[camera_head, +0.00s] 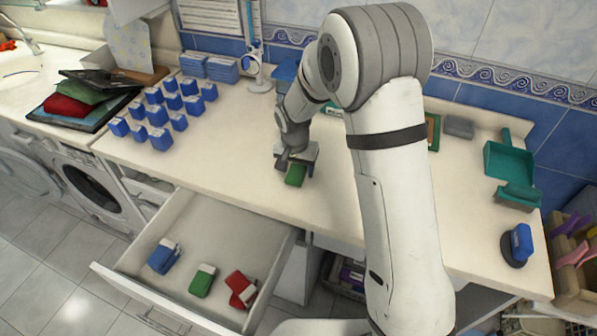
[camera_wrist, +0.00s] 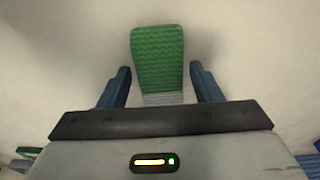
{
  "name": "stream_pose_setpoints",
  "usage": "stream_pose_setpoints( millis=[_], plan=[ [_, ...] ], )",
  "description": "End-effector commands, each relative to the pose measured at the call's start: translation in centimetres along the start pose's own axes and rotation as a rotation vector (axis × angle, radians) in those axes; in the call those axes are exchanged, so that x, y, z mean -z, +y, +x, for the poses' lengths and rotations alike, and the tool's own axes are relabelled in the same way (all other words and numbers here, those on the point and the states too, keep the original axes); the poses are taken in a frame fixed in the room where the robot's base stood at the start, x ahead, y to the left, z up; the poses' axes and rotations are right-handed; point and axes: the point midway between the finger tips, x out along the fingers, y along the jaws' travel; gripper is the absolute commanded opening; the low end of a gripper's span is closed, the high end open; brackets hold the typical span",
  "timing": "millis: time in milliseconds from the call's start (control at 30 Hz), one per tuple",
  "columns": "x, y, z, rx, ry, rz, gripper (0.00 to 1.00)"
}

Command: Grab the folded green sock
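A folded green sock (camera_head: 296,176) lies on the cream countertop, just in front of my gripper (camera_head: 295,160). In the wrist view the green sock (camera_wrist: 158,58) has a ribbed green part and a grey-white band at its near end. The two blue fingers of my gripper (camera_wrist: 160,88) stand open on either side of the band, with a gap on each side. In the open drawer lies another green sock (camera_head: 202,280) with a white end, between a blue sock (camera_head: 164,256) and a red sock (camera_head: 241,289).
Several blue boxes (camera_head: 160,112) stand on the counter to the left. Folded dark, green and red cloths (camera_head: 80,98) lie farther left. A teal dustpan (camera_head: 508,160) and a blue brush (camera_head: 520,243) are at the right. The open drawer (camera_head: 130,285) juts out below the counter.

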Motion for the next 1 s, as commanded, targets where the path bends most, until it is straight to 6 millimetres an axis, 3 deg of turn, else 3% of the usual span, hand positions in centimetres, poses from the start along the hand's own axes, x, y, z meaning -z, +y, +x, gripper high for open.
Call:
stream_pose_setpoints(
  millis=[467,767,1000],
  plan=[
    [0.0,-0.1,0.0,0.0,0.0,-0.001,0.19],
    [0.1,-0.1,-0.6,0.001,0.001,-0.002,0.19],
    [0.8,-0.2,-4.9,0.004,0.005,0.0,0.19]
  ],
)
